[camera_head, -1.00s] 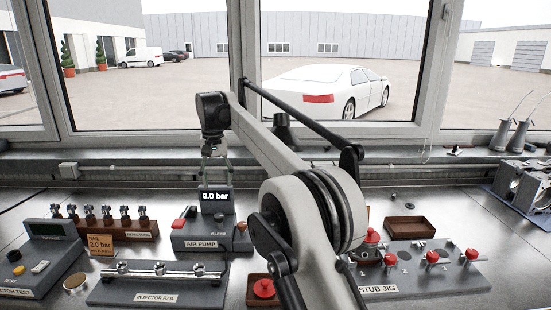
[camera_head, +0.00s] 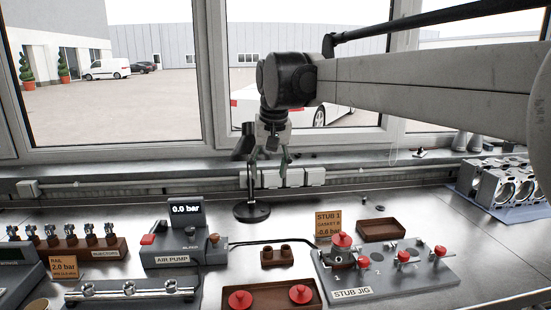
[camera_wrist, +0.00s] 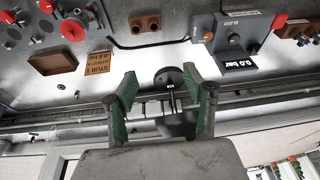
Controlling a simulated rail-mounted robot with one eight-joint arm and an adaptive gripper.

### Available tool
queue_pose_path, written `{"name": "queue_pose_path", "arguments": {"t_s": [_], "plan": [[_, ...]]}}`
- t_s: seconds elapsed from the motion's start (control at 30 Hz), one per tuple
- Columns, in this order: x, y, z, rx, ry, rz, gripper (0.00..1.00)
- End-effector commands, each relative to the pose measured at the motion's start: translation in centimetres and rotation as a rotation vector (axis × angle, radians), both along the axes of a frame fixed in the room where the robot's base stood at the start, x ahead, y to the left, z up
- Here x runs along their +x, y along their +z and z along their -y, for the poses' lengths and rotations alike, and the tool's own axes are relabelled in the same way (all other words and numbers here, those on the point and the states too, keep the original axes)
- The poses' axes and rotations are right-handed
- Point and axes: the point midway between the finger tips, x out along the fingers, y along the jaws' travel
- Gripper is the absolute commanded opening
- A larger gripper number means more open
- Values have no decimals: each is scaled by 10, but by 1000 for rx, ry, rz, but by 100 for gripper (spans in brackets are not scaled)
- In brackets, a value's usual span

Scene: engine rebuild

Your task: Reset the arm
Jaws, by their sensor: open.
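My gripper (camera_head: 274,150) hangs from my outstretched arm, high above the back of the bench, between the air pump (camera_head: 185,246) and the stub jig (camera_head: 385,272). In the wrist view, my gripper's two green-padded fingers (camera_wrist: 160,78) stand wide apart with nothing between them. The round black base of a stand (camera_wrist: 168,77) shows beyond and between the fingertips, apart from them. The rest of that stand is partly hidden behind the gripper in the head view.
A brown tray (camera_head: 381,228), a small two-hole block (camera_head: 277,257) and a tray with red caps (camera_head: 252,286) lie on the bench. The injector rail (camera_head: 130,290) is front left. Engine blocks (camera_head: 497,187) stand far right. The windows (camera_head: 305,75) are behind the arm.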

Motion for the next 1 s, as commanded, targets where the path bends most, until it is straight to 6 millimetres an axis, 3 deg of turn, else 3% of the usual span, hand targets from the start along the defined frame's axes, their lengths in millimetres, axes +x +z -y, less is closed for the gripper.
{"name": "queue_pose_path", "arguments": {"t_s": [0.1, 0.47, 0.77, 1.0], "plan": [[-28, 1, 32, 6, -20, 32, 47], [-116, -19, 110, 16, -72, 133, 47], [-196, -59, 162, 14, -116, 219, 47], [-257, -106, 194, 6, -152, 287, 47]]}}
